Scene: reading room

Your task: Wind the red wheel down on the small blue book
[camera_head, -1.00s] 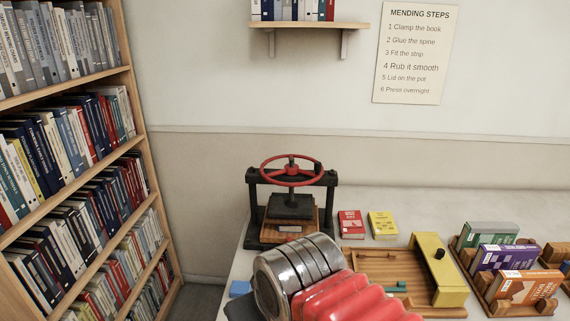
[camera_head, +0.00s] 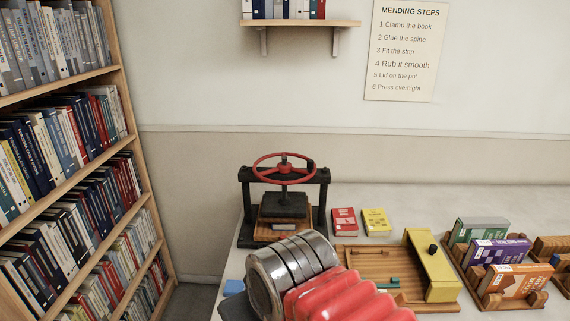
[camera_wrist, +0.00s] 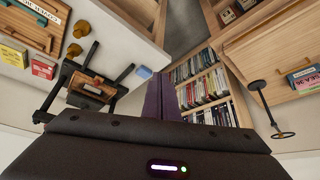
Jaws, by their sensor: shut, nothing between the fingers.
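The red wheel (camera_head: 284,168) sits level on top of a black screw press (camera_head: 324,205) at the back left of the table. Its black pressing plate (camera_head: 286,206) is low, over a brown wooden part; a pale label shows at the front. I cannot make out a blue book under the plate. A small blue block-like thing (camera_head: 233,287) lies at the table's left edge, partly hidden by my arm; it also shows in the wrist view (camera_wrist: 143,72). My gripper (camera_wrist: 162,92) is shut and empty, apart from the press. The head view does not show its fingertips.
Red (camera_head: 344,221) and yellow (camera_head: 376,221) books lie right of the press. A wooden tray with a yellow bar (camera_head: 434,264) and racks of boxes (camera_head: 499,251) stand further right. A bookcase (camera_head: 122,90) rises at left. The back right tabletop is clear.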

